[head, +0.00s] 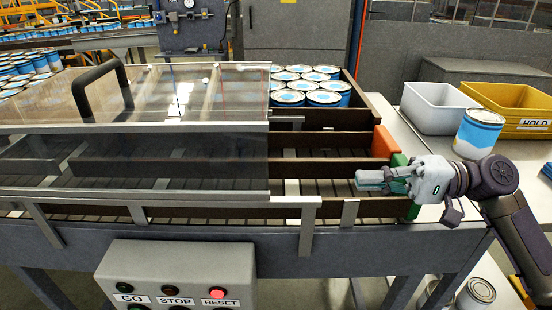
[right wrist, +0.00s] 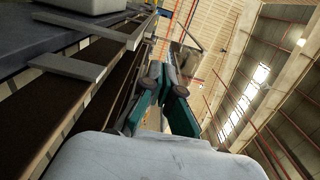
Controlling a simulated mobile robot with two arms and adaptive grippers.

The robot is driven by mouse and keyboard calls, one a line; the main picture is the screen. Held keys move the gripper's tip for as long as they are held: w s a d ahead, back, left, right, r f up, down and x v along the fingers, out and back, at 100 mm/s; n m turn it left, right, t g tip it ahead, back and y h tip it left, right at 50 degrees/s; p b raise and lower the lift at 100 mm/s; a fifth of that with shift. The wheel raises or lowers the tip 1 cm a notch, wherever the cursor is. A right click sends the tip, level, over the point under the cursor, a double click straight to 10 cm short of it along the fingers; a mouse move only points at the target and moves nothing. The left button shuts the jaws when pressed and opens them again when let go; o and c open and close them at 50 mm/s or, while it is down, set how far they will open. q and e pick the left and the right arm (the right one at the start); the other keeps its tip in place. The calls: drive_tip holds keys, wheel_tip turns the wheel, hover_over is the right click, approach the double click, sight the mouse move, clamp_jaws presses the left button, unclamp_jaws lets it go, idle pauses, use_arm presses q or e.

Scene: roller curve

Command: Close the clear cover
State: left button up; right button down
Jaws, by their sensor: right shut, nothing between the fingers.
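The clear cover (head: 190,95) is a see-through panel with a metal front edge, over the left part of the conveyor. A black bar handle (head: 100,75) stands up on its left side. A clear front panel (head: 160,160) hangs below the edge. The conveyor right of the cover is uncovered. My right gripper (head: 362,180) is shut and empty above the front right of the conveyor, pointing left, well apart from the handle. In the right wrist view its fingertips (right wrist: 165,75) are together beside the dark conveyor rails. My left gripper is not in view.
Blue and white cans (head: 305,88) stand on the conveyor's far right side. Orange (head: 384,142) and green (head: 397,165) blocks sit at the rail ends near my right gripper. A control box (head: 185,275) is on the front. White (head: 435,107) and yellow (head: 515,108) bins stand right.

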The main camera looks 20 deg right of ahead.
drive_tip(key=p+x, duration=0.2)
drive_tip(key=x, duration=0.2)
drive_tip(key=r+p+x, duration=0.1)
drive_tip(key=p+x, duration=0.1)
drive_tip(key=x, duration=0.2)
drive_tip(key=p+x, duration=0.2)
drive_tip(key=x, duration=0.2)
drive_tip(key=shift+s+a+r, duration=0.15)
drive_tip(key=shift+s+a, duration=0.05)
drive_tip(key=shift+a, duration=0.55)
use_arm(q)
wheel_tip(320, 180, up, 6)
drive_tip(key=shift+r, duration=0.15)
use_arm(e)
drive_tip(key=shift+w+a+f, duration=0.25)
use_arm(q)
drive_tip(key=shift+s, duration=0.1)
